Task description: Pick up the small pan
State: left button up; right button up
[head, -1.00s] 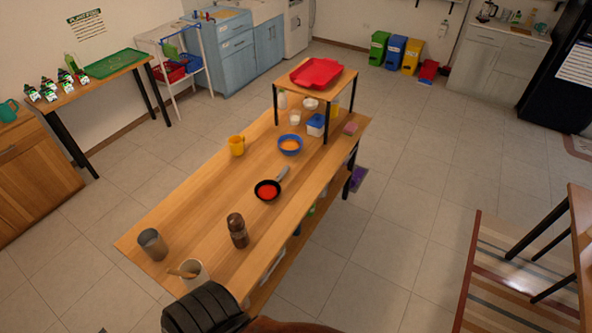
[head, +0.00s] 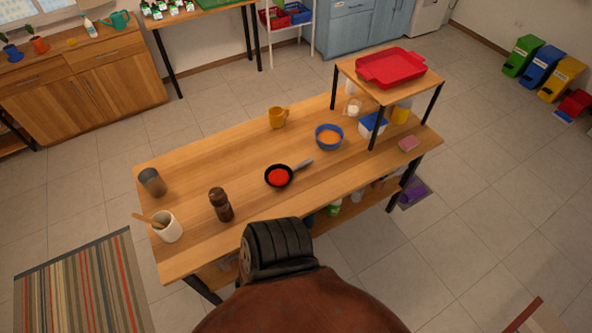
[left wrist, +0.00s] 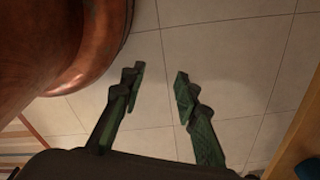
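The small pan (head: 279,176) is black with red contents and a grey handle pointing to the upper right. It rests on the wooden table (head: 240,157) near its front edge, in the middle of the head view. Neither gripper shows in the head view. In the left wrist view my left gripper (left wrist: 159,88) is open and empty, its two fingers apart above the tiled floor. The pan is not in the left wrist view. My right gripper is in no frame.
A pepper mill (head: 221,204), a white crock (head: 167,227) and a metal cup (head: 152,182) stand left of the pan. A raised shelf (head: 350,72) with a red tray (head: 390,67) stands at the right end.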

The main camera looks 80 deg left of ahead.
aim_at(279, 175)
jog(key=u, duration=3.35)
